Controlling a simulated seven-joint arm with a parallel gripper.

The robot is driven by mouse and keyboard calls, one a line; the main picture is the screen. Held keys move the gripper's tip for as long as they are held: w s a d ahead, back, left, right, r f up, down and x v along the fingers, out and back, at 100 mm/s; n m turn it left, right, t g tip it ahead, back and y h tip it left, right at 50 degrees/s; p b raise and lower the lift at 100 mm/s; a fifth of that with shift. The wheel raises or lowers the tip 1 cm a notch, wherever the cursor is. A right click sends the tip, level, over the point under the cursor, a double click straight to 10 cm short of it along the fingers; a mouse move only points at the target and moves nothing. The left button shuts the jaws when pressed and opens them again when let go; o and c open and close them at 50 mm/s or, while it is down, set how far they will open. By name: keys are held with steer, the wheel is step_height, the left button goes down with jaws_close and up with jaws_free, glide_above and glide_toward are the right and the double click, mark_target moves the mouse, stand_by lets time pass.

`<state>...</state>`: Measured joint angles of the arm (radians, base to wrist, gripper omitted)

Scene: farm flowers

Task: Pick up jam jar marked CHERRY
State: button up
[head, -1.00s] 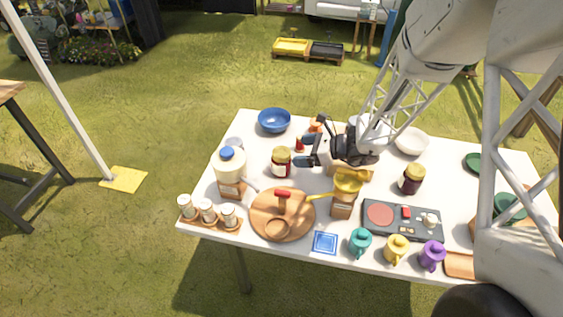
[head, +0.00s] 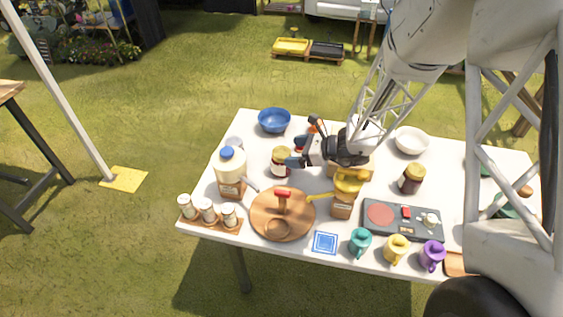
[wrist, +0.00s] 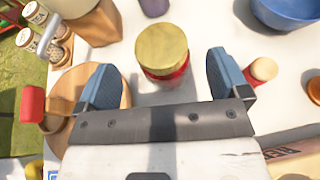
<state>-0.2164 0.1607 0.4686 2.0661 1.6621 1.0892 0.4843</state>
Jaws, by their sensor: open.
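A jam jar (head: 280,162) with a gold lid and pale label stands on the table left of my gripper (head: 297,151). In the wrist view this jar (wrist: 163,50) shows its gold lid and dark red side just ahead of my gripper (wrist: 160,62), lined up with the gap between the blue-grey fingers. My gripper is open and empty. A second dark jar (head: 411,179) stands upright further right, by the black hot plate. I cannot read the word on either label, so I cannot tell which says CHERRY.
A round wooden board (head: 262,222) with a red-handled object lies in front. A large jug (head: 229,172) stands left, a blue bowl (head: 274,120) behind. A brown container (head: 343,203) with a yellow top stands close below my gripper.

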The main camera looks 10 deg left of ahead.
mark_target(281, 151)
steer(key=shift+a, duration=0.15)
steer(key=shift+x, duration=2.5)
steer(key=c, duration=1.3)
steer(key=shift+r, duration=0.15)
steer(key=shift+r, duration=4.9)
